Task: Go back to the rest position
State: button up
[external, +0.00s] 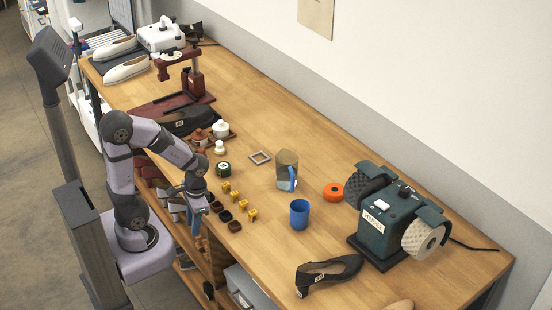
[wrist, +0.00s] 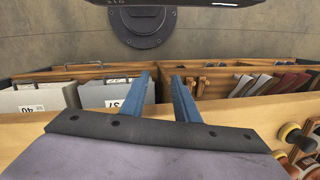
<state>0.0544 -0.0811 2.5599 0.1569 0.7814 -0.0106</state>
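My gripper (wrist: 161,80) shows two blue fingers in the wrist view. They stand apart with nothing between them, so it is open and empty. They point toward the row of wooden bins and labelled grey boxes below. In the external view my arm is folded near its base at the left, and its wrist (external: 195,182) hangs at the front edge of the workbench (external: 330,170).
Small yellow pieces (external: 237,198) and dark dishes (external: 226,216) lie close to my wrist. A grey box (wrist: 112,92) sits below.

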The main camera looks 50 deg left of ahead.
jog(key=shift+w+d+r+n+t+h, duration=0.25)
jog(key=shift+w+d+n+t+h, duration=0.15)
jog(key=shift+w, duration=0.2)
jog(key=shift+w+d+r+n+t+h, duration=0.2)
jog(key=shift+w+d+n+h, duration=0.1)
jog(key=shift+w+d+n, duration=0.2)
notch_tip(320, 180, up, 7)
jog(key=p, duration=0.7)
